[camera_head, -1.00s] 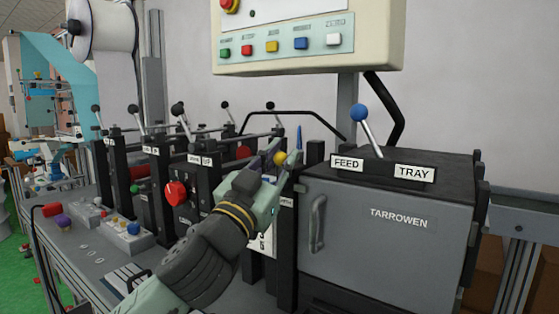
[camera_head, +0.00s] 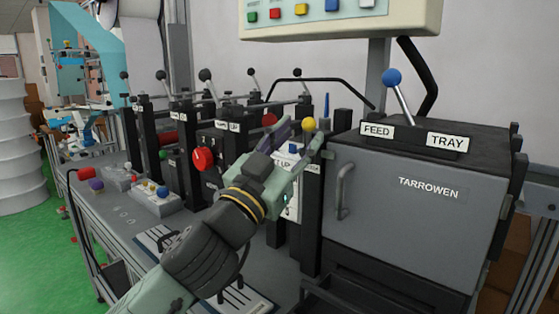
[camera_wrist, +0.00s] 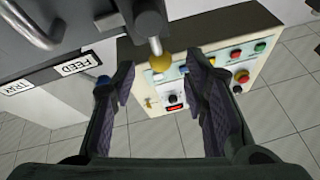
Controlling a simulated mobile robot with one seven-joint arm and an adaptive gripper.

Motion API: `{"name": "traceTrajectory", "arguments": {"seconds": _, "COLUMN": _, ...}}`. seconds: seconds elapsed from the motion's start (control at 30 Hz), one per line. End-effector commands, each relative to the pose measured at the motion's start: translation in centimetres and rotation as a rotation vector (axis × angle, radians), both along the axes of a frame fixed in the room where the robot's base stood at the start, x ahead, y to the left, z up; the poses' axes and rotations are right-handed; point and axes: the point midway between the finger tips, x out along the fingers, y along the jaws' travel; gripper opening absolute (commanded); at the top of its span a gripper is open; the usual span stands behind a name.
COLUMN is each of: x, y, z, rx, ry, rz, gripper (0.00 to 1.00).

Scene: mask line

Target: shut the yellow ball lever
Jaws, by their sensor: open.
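The yellow ball lever (camera_head: 308,125) stands at the near end of the machine line, just left of the feed tray box. In the wrist view its yellow ball (camera_wrist: 160,62) and short metal stem show beyond my fingertips, roughly midway between them. My gripper (camera_head: 298,140) is open, its fingers spread to either side of the ball's line in the wrist view (camera_wrist: 160,85). In the head view the fingers reach up close to the ball. I cannot tell whether any finger touches it. The lower part of the lever is hidden behind my gripper.
The grey feed tray box (camera_head: 400,235) with a blue ball lever (camera_head: 393,78) stands close on the right. Several black ball levers (camera_head: 205,76) and a red knob (camera_head: 203,158) are to the left. A control panel (camera_head: 345,20) hangs above.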

Motion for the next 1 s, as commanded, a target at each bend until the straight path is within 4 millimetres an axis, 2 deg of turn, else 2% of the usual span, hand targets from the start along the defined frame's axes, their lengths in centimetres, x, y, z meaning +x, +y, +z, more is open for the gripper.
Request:
{"name": "traceTrajectory", "arguments": {"seconds": 0.1, "x": -2.2, "y": 1.5, "z": -1.2, "rx": -0.002, "ry": 0.000, "rz": 0.004, "gripper": 0.41}}
{"name": "traceTrajectory", "arguments": {"seconds": 0.23, "x": -4.0, "y": 2.4, "z": -2.1, "rx": -0.001, "ry": 0.000, "rz": 0.003, "gripper": 0.41}}
{"name": "traceTrajectory", "arguments": {"seconds": 0.5, "x": -5.8, "y": 3.4, "z": -3.1, "rx": 0.000, "ry": 0.000, "rz": 0.001, "gripper": 0.41}}
{"name": "traceTrajectory", "arguments": {"seconds": 0.87, "x": -5.9, "y": 3.4, "z": -3.1, "rx": 0.000, "ry": 0.000, "rz": 0.000, "gripper": 0.41}}
{"name": "traceTrajectory", "arguments": {"seconds": 0.93, "x": -6.2, "y": 3.3, "z": -2.6, "rx": 0.004, "ry": -0.022, "rz": 0.000, "gripper": 0.41}}
{"name": "traceTrajectory", "arguments": {"seconds": 1.0, "x": -7.1, "y": 3.1, "z": -0.8, "rx": 0.015, "ry": -0.091, "rz": 0.006, "gripper": 0.41}}
